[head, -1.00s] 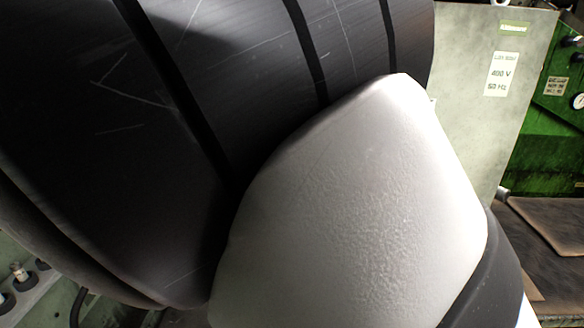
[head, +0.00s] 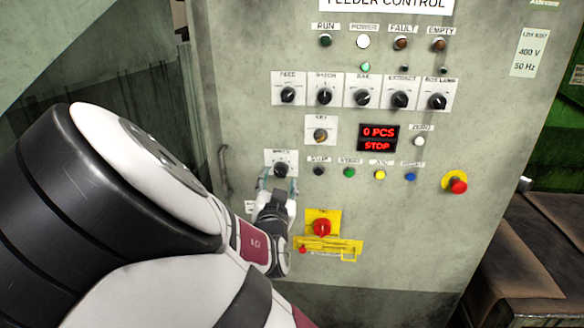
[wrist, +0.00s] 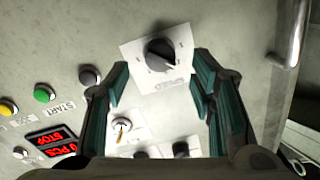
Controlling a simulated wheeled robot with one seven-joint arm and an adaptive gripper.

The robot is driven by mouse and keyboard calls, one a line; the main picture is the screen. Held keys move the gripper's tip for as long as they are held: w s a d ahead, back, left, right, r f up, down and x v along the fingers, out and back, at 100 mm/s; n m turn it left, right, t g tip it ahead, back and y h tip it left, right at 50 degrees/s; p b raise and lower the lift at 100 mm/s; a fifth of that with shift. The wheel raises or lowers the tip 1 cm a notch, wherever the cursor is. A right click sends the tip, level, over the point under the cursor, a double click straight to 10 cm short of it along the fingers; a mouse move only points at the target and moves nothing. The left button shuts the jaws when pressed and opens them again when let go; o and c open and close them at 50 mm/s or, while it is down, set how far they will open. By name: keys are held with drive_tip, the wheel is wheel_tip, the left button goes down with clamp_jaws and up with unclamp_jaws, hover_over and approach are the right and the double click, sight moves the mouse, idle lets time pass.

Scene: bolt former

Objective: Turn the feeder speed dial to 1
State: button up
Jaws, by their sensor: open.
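The feeder speed dial (head: 281,169) is a black knob on a white plate at the lower left of the FEEDER CONTROL panel. In the wrist view the dial (wrist: 160,54) shows upside down with a SPEED label; I cannot read its setting. My gripper (head: 277,184) is in front of the dial, from below in the head view. In the wrist view my gripper (wrist: 162,72) is open and empty, its teal-padded fingers on either side of the dial. I cannot tell whether the fingertips reach around the knob or stop short; no touch shows.
A row of black selector knobs (head: 363,97) and a key switch (head: 320,135) are above. Coloured buttons (head: 349,172) run to the right, below a red display (head: 378,138) reading 0 PCS STOP. A red switch on yellow (head: 321,227) is close below right. A handle (head: 224,170) stands left.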

sight(280, 174)
drive_tip(key=shift+w, duration=1.9)
drive_tip(key=shift+c, duration=0.5)
drive_tip(key=c, duration=1)
